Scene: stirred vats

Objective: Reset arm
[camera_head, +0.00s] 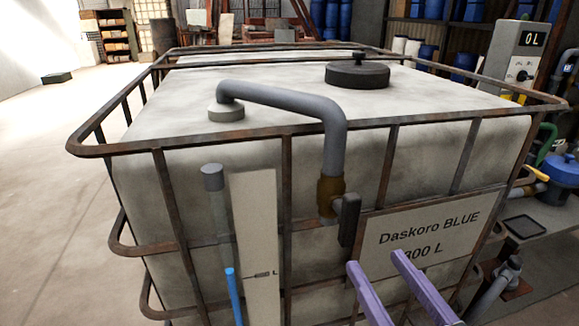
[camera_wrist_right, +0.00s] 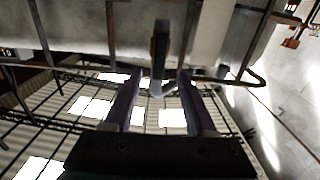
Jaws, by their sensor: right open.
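My right gripper (camera_head: 376,260) shows at the bottom of the head view as two purple fingers, apart, with nothing between them. They are in front of the lower part of the white tank (camera_head: 410,150), below a black valve handle (camera_head: 349,220) on a grey pipe (camera_head: 335,150). In the right wrist view the open fingers of the right gripper (camera_wrist_right: 157,78) point toward a dark upright handle (camera_wrist_right: 160,45), which appears beyond the fingertips. The exact gap to it cannot be told. My left gripper is not in view.
A rusty metal cage (camera_head: 165,200) surrounds the tank. A sign (camera_head: 425,232) reads "Daskoro BLUE". A blue rod (camera_head: 233,297) stands by a pale level strip (camera_head: 257,230). A meter box (camera_head: 515,60) reading 0 L and a blue vessel (camera_head: 559,172) are at right.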

